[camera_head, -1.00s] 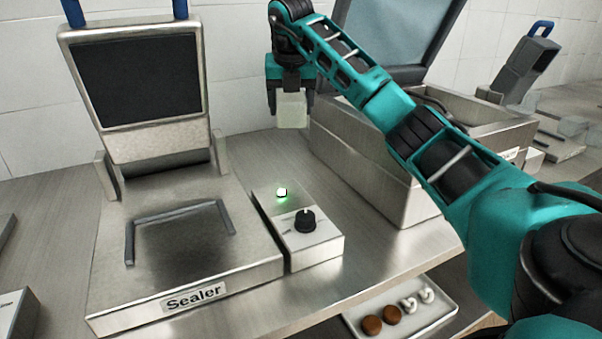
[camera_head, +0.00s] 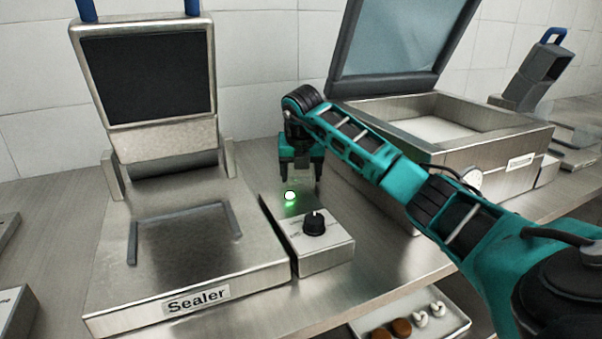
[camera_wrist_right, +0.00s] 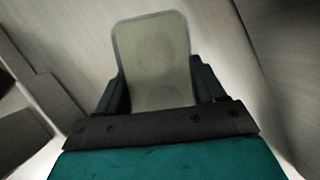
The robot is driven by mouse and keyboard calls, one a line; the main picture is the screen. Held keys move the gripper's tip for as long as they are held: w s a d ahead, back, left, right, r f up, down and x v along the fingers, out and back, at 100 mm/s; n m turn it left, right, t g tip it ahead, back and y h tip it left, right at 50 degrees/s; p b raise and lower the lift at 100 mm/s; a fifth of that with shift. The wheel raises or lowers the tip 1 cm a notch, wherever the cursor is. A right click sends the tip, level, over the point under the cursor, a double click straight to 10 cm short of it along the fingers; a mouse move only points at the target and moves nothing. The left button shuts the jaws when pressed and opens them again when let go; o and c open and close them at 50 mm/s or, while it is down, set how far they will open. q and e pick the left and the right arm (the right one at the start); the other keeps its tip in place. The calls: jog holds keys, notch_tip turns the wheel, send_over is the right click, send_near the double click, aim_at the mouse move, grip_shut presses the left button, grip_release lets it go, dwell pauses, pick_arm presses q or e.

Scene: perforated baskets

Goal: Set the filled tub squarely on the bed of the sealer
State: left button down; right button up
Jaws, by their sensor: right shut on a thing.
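The sealer (camera_head: 105,305) stands at the left of the head view with its lid (camera_head: 146,80) raised. Its flat bed (camera_head: 185,250) is bare inside a dark U-shaped guide (camera_head: 131,243). My right gripper (camera_head: 301,178) is behind the sealer's control box, to the right of the bed. It is shut on the tub (camera_wrist_right: 152,48), which shows pale and rectangular with rounded corners in the wrist view. Faint round shapes show in the tub. In the head view the tub is hard to make out below the fingers. My left gripper is out of view.
The control box (camera_head: 322,252) with a black knob (camera_head: 314,223) and a lit green lamp (camera_head: 290,196) adjoins the sealer's right side. A large open-lidded steel machine (camera_head: 510,165) stands behind my right arm. A tray (camera_head: 455,318) with brown and white pieces sits low at the front.

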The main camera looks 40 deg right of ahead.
jog(key=shift+r, duration=0.15)
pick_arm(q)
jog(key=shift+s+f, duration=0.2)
pick_arm(e)
jog(key=o, duration=1.3)
